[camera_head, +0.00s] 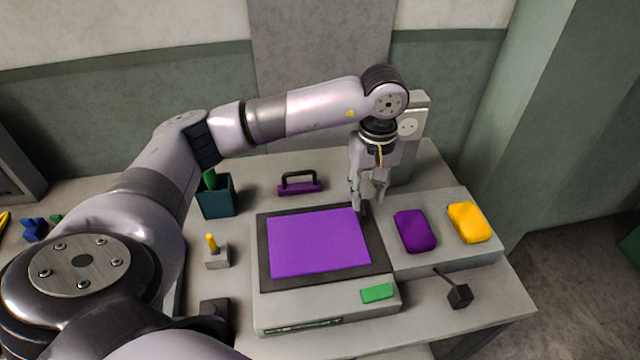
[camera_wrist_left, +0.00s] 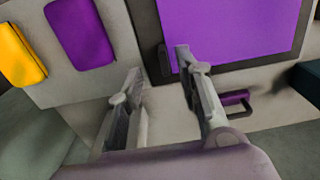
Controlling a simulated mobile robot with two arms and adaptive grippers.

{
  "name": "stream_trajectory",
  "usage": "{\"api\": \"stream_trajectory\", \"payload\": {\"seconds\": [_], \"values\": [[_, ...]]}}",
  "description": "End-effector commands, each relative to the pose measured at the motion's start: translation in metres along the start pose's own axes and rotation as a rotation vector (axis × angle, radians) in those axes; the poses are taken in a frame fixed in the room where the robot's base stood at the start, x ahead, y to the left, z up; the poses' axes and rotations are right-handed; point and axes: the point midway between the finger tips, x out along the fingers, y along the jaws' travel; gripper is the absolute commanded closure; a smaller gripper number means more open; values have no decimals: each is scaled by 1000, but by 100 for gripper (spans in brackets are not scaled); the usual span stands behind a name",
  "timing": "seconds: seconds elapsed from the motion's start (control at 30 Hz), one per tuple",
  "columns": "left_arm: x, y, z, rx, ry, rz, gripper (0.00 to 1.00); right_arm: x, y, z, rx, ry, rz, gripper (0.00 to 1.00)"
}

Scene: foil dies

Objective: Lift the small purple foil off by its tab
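A flat purple foil (camera_head: 318,243) lies on a dark plate (camera_head: 265,280) on top of a grey machine. It also shows in the left wrist view (camera_wrist_left: 230,25). A small dark tab (camera_wrist_left: 164,62) stands at the foil's edge in the wrist view. My left gripper (camera_head: 367,203) points down at the plate's back right corner, with its fingers apart. In the wrist view its open fingers (camera_wrist_left: 158,65) have the tab between their tips in the picture; whether they touch it I cannot tell. My right gripper is not in view.
A dark purple pad (camera_head: 415,231) and a yellow pad (camera_head: 468,222) lie on a grey block at the right. A purple block with a black handle (camera_head: 299,184) is behind the machine. A teal cup (camera_head: 217,199) and a yellow-topped lever (camera_head: 213,250) stand left.

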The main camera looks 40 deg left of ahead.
Motion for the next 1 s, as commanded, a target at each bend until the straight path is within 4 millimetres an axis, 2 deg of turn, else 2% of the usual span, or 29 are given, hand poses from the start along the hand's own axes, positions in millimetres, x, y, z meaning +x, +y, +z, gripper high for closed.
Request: {"api": "stream_trajectory", "payload": {"seconds": [0.1,0.33,0.47,0.6,0.87,1.0], "values": [[14,0,0,-1,-2,-2,68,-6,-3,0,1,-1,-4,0],[29,-2,-1,-2,-2,-4,68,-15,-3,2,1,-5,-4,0],[48,-4,-2,-2,-2,-5,68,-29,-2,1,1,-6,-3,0],[67,-3,-2,-1,-1,-2,68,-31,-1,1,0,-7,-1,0],[72,-3,-3,0,1,0,68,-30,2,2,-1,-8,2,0],[72,-3,-3,0,1,0,75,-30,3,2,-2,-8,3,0]]}}
